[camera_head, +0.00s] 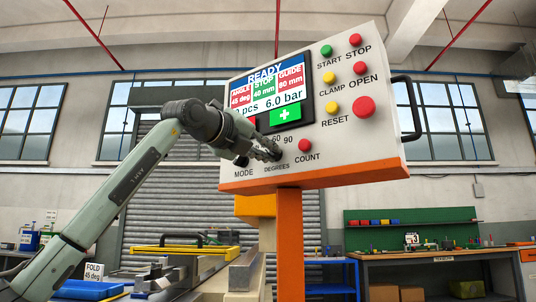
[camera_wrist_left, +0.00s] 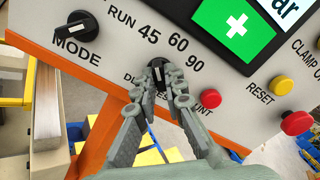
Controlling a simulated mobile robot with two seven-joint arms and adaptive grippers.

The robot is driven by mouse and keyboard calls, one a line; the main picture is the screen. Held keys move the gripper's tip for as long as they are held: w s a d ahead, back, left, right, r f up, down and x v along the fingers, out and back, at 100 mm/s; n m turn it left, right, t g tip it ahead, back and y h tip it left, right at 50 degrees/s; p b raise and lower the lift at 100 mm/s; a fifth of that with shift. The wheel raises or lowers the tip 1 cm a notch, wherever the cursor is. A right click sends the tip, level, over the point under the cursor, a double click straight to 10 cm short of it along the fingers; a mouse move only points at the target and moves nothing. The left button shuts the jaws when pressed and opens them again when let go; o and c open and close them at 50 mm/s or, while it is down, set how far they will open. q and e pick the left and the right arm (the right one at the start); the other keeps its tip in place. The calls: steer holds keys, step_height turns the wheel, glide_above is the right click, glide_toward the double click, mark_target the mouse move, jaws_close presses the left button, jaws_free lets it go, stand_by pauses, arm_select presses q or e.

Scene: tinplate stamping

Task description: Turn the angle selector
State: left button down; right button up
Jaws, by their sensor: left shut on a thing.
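The angle selector (camera_wrist_left: 158,66) is a black knob with a white mark on the control panel, above the partly covered DEGREES label and below the printed 45, 60 and 90. Its mark stands roughly upright in the left wrist view; the exact setting is hard to tell. My left gripper (camera_wrist_left: 161,84) has its two grey fingers on either side of the knob, shut on it. In the head view my left gripper (camera_head: 270,151) reaches the panel's lower edge and hides most of the knob.
The control panel (camera_head: 354,136) stands on an orange post (camera_head: 290,245). The black MODE knob (camera_wrist_left: 83,24) is left of the selector, and the red COUNT button (camera_head: 305,145) is close on its right. A workbench (camera_head: 440,256) stands at the back right.

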stand_by(0.5)
arm_select(q)
steer(key=c, duration=1.6)
jaws_free()
steer(key=shift+s, duration=0.1)
steer(key=v, duration=1.2)
